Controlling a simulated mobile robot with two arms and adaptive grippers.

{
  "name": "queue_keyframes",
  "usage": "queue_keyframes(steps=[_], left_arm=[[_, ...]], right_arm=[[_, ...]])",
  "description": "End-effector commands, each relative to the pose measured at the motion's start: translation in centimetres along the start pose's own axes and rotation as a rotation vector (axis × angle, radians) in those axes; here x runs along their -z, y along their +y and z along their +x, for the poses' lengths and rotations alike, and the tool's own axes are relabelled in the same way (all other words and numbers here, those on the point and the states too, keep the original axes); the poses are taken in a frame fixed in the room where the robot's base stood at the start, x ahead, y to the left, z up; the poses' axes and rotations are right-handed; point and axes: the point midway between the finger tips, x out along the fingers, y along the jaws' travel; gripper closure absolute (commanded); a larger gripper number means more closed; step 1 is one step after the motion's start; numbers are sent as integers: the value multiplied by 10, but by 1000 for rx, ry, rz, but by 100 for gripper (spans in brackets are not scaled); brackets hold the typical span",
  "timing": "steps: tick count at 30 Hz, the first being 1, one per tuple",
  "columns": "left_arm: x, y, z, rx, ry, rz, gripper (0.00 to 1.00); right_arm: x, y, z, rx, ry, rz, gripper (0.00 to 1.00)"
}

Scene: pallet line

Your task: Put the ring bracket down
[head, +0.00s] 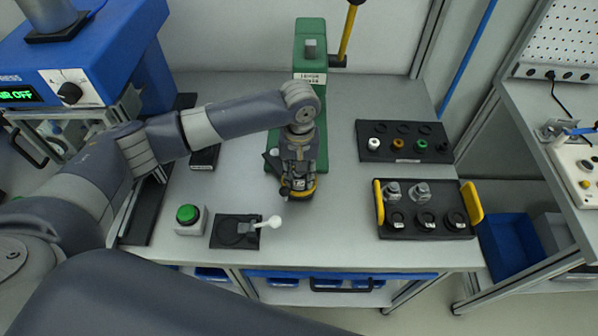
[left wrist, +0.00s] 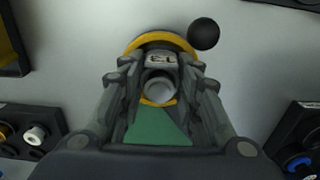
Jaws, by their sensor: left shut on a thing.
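My left gripper (head: 298,186) is over the bench, in front of the green press (head: 311,60). It is shut on the ring bracket (left wrist: 160,88), a small grey part with a round opening, between the fingers in the left wrist view. In the head view the fingers mostly hide it. A yellow-edged round piece (left wrist: 150,40) and a black ball (left wrist: 203,34) show just beyond the fingertips. I cannot tell whether the bracket touches anything beneath. My right gripper is not in view.
A black tray (head: 425,233) with yellow handles holds two metal parts and black rings. Behind it is a dark rack (head: 377,154) with coloured pieces. A green button box (head: 189,218) and a black fixture (head: 222,240) with a white-knobbed lever stand left. Bench between gripper and tray is clear.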

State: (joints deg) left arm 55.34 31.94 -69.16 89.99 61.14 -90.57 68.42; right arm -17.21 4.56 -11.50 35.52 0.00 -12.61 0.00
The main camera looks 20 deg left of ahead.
Motion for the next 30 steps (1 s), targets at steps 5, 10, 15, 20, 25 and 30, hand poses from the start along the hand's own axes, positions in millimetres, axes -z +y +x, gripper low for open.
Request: queue_keyframes(steps=[5,10,15,20,25,30], left_arm=[[-1,0,7,1,-3,1,97],[-2,-1,14,4,-6,1,96],[-4,-2,16,6,-9,1,49],[-4,-2,16,8,-10,0,49],[-4,-3,16,10,-11,-1,49],[-3,-4,13,11,-10,-1,49]], right_arm=[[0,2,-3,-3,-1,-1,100],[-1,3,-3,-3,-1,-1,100],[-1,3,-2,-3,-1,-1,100],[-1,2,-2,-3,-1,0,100],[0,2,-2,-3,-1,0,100],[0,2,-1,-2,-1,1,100]])
